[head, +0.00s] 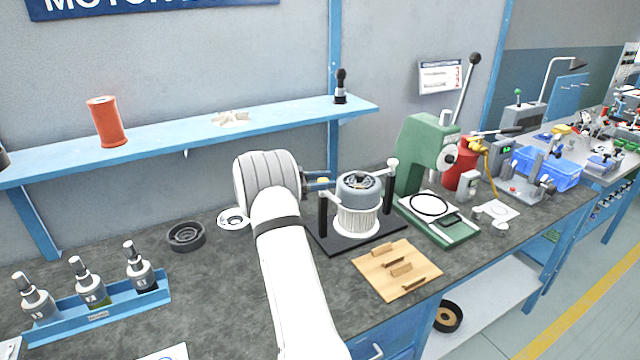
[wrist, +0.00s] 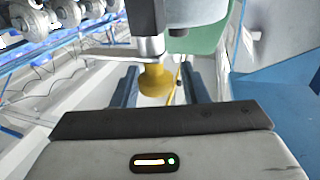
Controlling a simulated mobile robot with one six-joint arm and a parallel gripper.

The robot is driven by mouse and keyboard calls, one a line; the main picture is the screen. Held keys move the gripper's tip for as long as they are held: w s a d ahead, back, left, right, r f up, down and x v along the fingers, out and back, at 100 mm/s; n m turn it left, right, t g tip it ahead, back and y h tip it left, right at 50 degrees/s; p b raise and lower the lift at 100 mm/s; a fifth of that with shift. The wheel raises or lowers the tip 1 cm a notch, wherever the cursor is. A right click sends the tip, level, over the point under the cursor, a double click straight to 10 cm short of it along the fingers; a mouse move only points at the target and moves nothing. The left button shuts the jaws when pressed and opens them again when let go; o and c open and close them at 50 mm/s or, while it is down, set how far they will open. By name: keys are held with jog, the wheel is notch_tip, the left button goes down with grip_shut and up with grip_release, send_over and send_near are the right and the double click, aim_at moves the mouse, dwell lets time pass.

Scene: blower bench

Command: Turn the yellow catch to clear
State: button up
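The yellow catch (wrist: 156,80) shows in the wrist view as a rounded knob below a silver metal collar. My gripper (wrist: 158,88) has its two blue fingers on either side of it, with a visible gap on the right; on the left the gap is too small to judge. In the head view the yellow catch (head: 323,181) is a small spot at the left post of the motor fixture (head: 340,238). My gripper (head: 318,181) reaches it from the left. The catch's exact turn angle cannot be told.
The fixture holds a grey-topped motor (head: 358,190) between two black posts. A green press (head: 418,155) stands to its right, and a wooden board (head: 397,271) lies in front. A blue shelf (head: 180,130) runs behind. A black ring (head: 186,236) lies left on the bench.

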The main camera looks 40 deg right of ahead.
jog(key=shift+o, duration=0.9)
jog(key=shift+a+f, duration=0.1)
jog(key=shift+a, duration=0.05)
jog(key=v, duration=0.7)
jog(key=shift+w+a+b, duration=0.25)
jog(key=shift+a+b, duration=0.1)
jog(key=shift+b, duration=0.1)
jog(key=shift+f, duration=0.15)
